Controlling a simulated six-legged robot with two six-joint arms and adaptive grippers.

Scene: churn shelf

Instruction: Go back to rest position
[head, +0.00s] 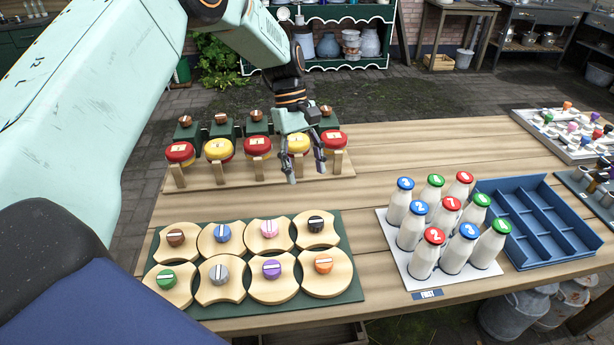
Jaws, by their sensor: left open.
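My left gripper (306,160) hangs from the pale green left arm over the back row of the table. Its fingers point down and are spread open, with nothing between them. It is in front of the right part of a row of red and yellow round pieces, partly covering a yellow one (298,143) and close to the red one (333,139) at the right end. I cannot tell whether the fingers touch them. My right gripper is not in the head view.
The wooden table (400,150) holds a green board (345,228) of wooden discs with coloured knobs, a white tray (388,238) of capped bottles, and a blue divided crate (547,262). A white rack (530,122) stands at the right.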

